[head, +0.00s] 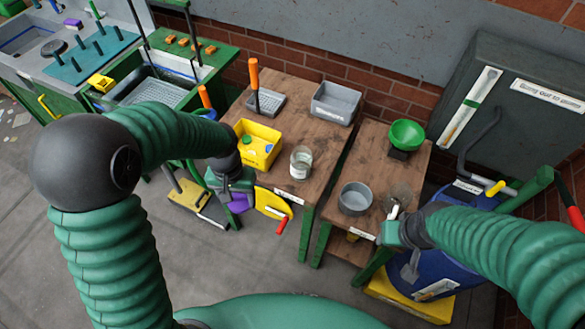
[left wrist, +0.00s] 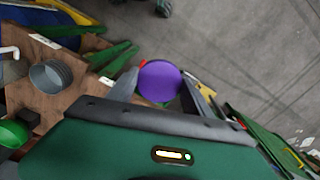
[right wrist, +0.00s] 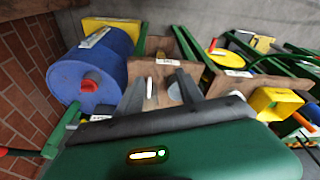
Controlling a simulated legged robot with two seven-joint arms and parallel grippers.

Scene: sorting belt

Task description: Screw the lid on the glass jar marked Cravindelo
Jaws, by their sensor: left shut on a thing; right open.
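My left gripper (head: 233,190) is shut on a purple round lid (head: 241,203), held in front of the left wooden table. The lid shows as a purple disc (left wrist: 160,80) between the fingers in the left wrist view. A clear glass jar (head: 301,162) stands upright and open on that table's front right. I cannot read the name Cravindelo on either. My right gripper (right wrist: 160,88) is open at the right table's front edge, with nothing visibly held.
A yellow bin (head: 271,134) holding a green round piece stands left of the jar. Grey trays stand behind. The right table holds a grey round pot (head: 355,198) and a green bowl (head: 407,134) on a dark base. A blue barrel (head: 428,272) stands below, right. A gap separates the tables.

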